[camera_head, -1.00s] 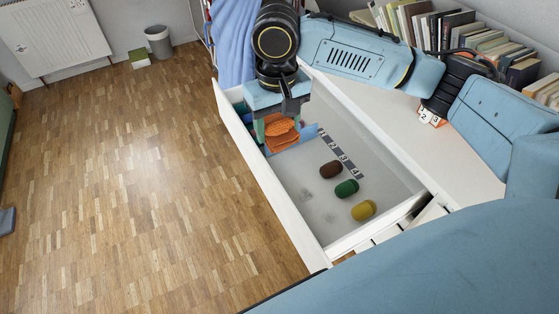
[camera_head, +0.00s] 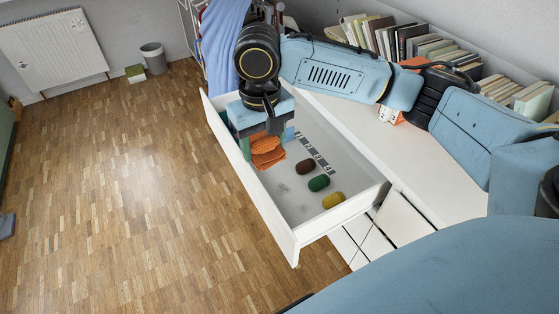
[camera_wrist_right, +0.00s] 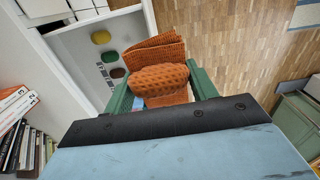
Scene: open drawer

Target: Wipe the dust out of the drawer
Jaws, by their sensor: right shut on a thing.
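The open white drawer (camera_head: 257,193) has a grey floor with faint dusty-looking patches (camera_head: 284,187) near its left wall. My right gripper (camera_head: 264,136) points down at the drawer, close to its left wall. It is shut on an orange textured cloth (camera_head: 268,158), folded and bunched between the green fingers. The cloth also shows in the right wrist view (camera_wrist_right: 158,78), where it covers part of the drawer's wall. I cannot tell whether it touches the drawer floor. My left gripper is not in view.
Inside the drawer lie a brown (camera_head: 305,167), a green (camera_head: 319,183) and a yellow (camera_head: 333,200) egg-shaped object beside a numbered strip (camera_head: 314,153). A blue piece (camera_head: 289,134) is behind the cloth. Books (camera_head: 430,45) line the white top (camera_head: 430,185) at right.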

